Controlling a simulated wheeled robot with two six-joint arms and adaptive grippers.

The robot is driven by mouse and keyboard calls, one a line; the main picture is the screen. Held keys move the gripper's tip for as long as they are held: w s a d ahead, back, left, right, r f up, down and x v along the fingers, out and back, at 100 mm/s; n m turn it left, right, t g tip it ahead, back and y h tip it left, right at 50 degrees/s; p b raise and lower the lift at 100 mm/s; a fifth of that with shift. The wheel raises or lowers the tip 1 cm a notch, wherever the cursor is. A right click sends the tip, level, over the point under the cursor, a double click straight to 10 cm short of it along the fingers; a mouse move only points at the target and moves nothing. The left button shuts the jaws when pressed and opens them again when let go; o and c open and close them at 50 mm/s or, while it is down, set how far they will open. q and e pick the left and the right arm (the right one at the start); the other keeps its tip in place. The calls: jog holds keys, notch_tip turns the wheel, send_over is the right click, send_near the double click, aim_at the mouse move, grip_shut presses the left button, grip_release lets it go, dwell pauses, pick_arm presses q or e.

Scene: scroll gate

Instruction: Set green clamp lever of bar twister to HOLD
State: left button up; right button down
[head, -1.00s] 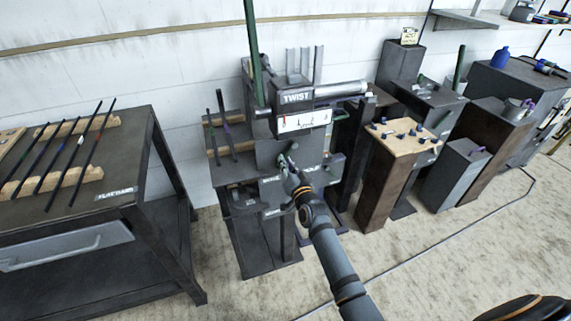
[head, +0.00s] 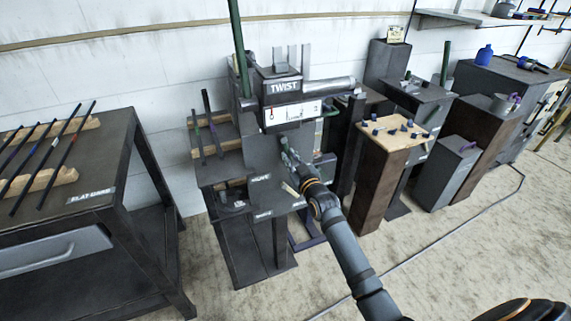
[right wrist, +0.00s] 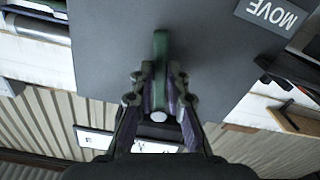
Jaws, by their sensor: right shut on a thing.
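The bar twister (head: 283,87), a dark machine with a TWIST sign and a white scale panel, stands in the middle of the head view. Its green clamp lever (right wrist: 160,46) shows in the right wrist view against a dark grey plate. My right gripper (right wrist: 160,88) is shut on the lever, with fingers on both sides of it. In the head view my right gripper (head: 289,158) is at the front plate, below the scale, and mostly hides the lever. A MOVE label (right wrist: 272,15) is on the plate at upper right in the wrist view. My left gripper is not in view.
A dark table (head: 110,150) with several thin bars on wooden rests stands at left. Several pedestals, one with a wooden top (head: 400,132), stand close to the twister's right. A tall green bar (head: 239,48) rises at the twister's left. The floor in front is mostly clear.

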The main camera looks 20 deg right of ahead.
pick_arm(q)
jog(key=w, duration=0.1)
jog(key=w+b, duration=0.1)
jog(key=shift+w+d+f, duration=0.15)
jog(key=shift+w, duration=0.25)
pick_arm(e)
jog(key=d+n, duration=0.1)
jog(key=n, duration=0.1)
jog(key=d+n, duration=0.1)
jog(key=n, duration=0.1)
jog(key=shift+r, duration=0.4)
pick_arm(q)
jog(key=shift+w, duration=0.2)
pick_arm(e)
jog(key=shift+r, duration=0.1)
jog(key=c, duration=1.3)
grip_release()
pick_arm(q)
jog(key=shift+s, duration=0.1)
pick_arm(e)
jog(key=s, duration=1.2)
jog(key=shift+d, duration=0.25)
